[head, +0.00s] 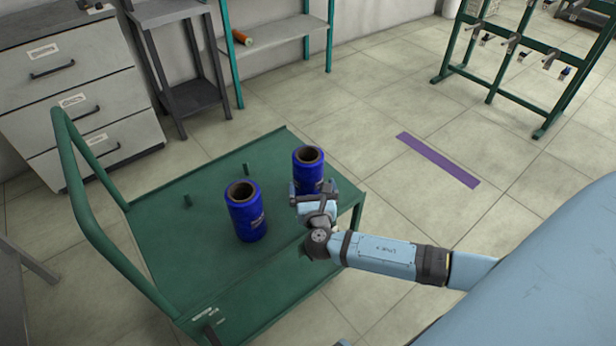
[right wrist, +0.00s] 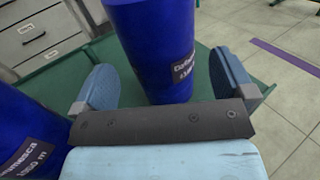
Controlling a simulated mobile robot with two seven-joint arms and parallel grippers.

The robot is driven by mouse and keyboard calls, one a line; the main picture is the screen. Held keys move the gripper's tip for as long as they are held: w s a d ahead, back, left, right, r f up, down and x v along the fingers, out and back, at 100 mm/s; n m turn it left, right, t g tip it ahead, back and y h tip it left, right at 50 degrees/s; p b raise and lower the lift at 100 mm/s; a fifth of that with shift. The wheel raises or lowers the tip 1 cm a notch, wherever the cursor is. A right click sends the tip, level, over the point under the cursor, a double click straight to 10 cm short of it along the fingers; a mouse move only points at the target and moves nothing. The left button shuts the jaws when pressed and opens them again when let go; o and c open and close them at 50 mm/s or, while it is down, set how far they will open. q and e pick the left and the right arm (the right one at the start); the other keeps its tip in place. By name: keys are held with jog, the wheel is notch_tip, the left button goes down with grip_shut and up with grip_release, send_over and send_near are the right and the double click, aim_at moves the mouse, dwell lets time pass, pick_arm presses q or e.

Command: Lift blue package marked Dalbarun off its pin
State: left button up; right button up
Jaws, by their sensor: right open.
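A blue package (head: 308,160) with a brown hollow core stands upright at the right side of the green cart. In the right wrist view this blue package (right wrist: 153,40) carries a dark label whose partly legible text looks like Dalbarun. My right gripper (right wrist: 165,84) is open, with one finger on each side of the package; I cannot tell whether they touch it. In the head view my right gripper (head: 313,192) covers the package's lower front. The pin under it is hidden. My left gripper is not in view.
A second blue package (head: 246,215) stands left of it on the cart (head: 175,245), and close to my left-hand finger in the wrist view (right wrist: 28,140). Two bare green pins (head: 187,201) (head: 246,169) stick up behind. The cart's handle (head: 88,215) rises at left.

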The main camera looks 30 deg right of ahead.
jog(key=b+x, duration=0.1)
jog(key=x, duration=0.3)
jog(key=shift+a+f, duration=0.1)
jog(key=shift+w, duration=0.4)
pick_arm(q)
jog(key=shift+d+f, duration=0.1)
pick_arm(e)
jog(key=c, duration=0.8)
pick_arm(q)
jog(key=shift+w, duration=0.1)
pick_arm(e)
jog(key=shift+r, duration=0.2)
jog(key=shift+r, duration=0.25)
pick_arm(q)
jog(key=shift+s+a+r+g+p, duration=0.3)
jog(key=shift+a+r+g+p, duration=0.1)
jog(key=shift+p, duration=2.35)
pick_arm(e)
notch_tip(320, 180, up, 19)
send_over(310, 181)
jog(key=x, duration=0.2)
jog(key=shift+w+r, duration=0.15)
